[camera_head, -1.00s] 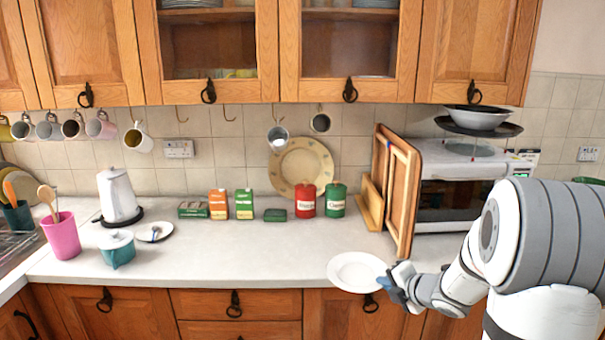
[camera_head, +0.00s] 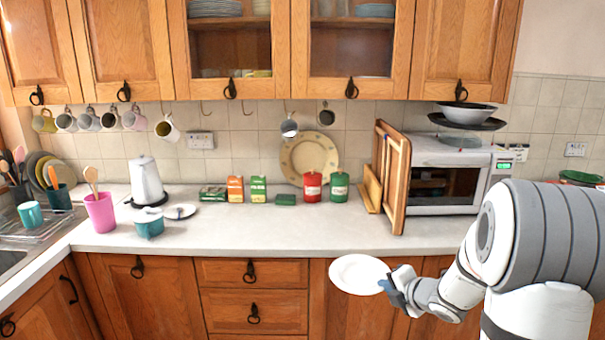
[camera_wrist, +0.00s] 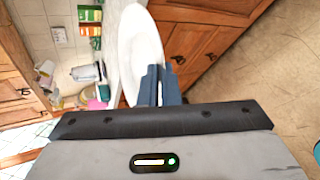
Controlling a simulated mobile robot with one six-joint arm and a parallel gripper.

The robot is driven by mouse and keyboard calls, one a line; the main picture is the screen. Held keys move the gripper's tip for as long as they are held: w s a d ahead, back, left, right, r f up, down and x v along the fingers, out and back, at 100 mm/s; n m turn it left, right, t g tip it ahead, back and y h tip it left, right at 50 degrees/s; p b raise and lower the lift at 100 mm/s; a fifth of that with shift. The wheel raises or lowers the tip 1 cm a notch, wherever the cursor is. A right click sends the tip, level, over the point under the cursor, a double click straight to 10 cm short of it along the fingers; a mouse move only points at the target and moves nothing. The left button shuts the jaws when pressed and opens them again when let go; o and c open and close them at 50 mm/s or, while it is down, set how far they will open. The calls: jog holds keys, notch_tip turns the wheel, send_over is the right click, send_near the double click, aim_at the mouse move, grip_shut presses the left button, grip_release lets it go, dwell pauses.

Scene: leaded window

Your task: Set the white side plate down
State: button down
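The white side plate (camera_head: 359,274) is held roughly level in front of the lower cupboards, apart from the counter's front edge. My gripper (camera_head: 393,286) is shut on its right rim in the head view. In the wrist view the plate (camera_wrist: 140,56) extends away from the closed fingers (camera_wrist: 159,84). The grey-white worktop (camera_head: 260,233) lies behind the plate.
The front middle of the worktop is clear. Tins, boxes and a red canister (camera_head: 312,187) line the back. Wooden boards (camera_head: 396,185) and a microwave (camera_head: 450,180) stand right. A pink cup (camera_head: 100,212), teal pot (camera_head: 149,223) and white kettle (camera_head: 146,182) stand left.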

jog(key=shift+w+a+f, duration=0.45)
jog(key=shift+w+f, duration=0.05)
jog(key=shift+f, duration=0.05)
jog(key=shift+a+f, duration=0.2)
jog(key=shift+a, duration=0.1)
jog(key=a+f+m+h, duration=0.4)
jog(key=a+f, duration=0.1)
jog(key=f, duration=0.7)
jog(key=shift+m+t+h, duration=0.4)
jog(key=s, duration=0.2)
jog(key=s+r, duration=0.1)
jog(key=s, duration=0.1)
jog(key=shift+s+r, duration=0.2)
jog(key=shift+s, duration=0.15)
